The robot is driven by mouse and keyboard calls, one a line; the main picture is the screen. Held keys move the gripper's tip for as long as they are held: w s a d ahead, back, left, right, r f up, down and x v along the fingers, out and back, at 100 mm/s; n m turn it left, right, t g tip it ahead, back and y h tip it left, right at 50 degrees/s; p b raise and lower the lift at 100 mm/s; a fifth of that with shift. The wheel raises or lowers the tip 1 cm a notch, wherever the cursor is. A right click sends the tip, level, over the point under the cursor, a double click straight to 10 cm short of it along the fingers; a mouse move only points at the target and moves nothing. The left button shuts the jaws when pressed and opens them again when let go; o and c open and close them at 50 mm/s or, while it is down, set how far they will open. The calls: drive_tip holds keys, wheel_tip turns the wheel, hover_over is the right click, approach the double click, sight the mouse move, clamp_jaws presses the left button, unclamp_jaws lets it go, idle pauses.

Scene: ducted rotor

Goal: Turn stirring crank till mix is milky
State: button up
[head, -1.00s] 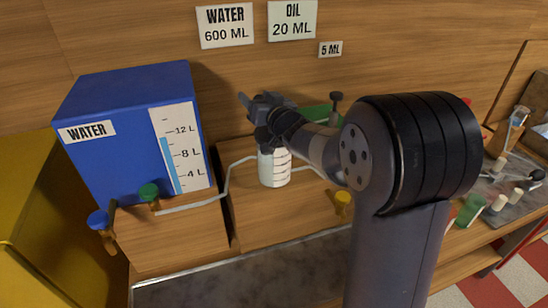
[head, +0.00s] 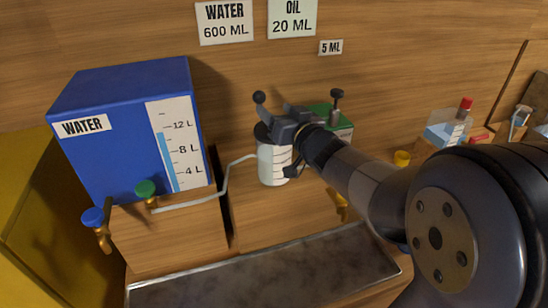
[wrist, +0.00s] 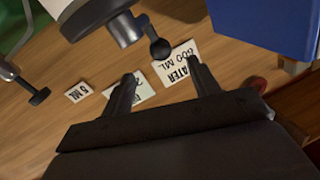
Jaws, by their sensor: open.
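The mixing vessel (head: 272,166) is a pale cylinder with dark graduation marks and a dark lid, on the wooden ledge. Its contents look whitish. A dark ball knob (head: 259,97) on a short stem stands above the lid, probably the stirring crank's handle. The wrist view shows the ball knob (wrist: 160,49) just ahead of and between my fingertips, beside the dark lid (wrist: 118,30). My gripper (head: 280,116) is open with nothing between its fingers (wrist: 162,76). It hovers at the vessel top and hides part of the lid and crank.
A blue water tank (head: 125,130) with blue and green valves (head: 147,190) stands left. A thin pipe runs to the vessel. A green container (head: 340,112) stands behind my arm. A metal tray (head: 260,275) lies in front. A red-capped clear container (head: 448,128) stands right.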

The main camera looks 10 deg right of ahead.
drive_tip(key=shift+s+d, duration=0.1)
drive_tip(key=shift+s, duration=0.1)
wheel_tip(320, 180, up, 5)
drive_tip(key=p, duration=0.4)
drive_tip(key=shift+p, duration=0.4)
drive_tip(key=v, duration=1)
drive_tip(key=shift+s+d+b, duration=0.15)
drive_tip(key=shift+s+b, duration=0.2)
drive_tip(key=shift+b, duration=0.05)
drive_tip(key=shift+w, duration=0.1)
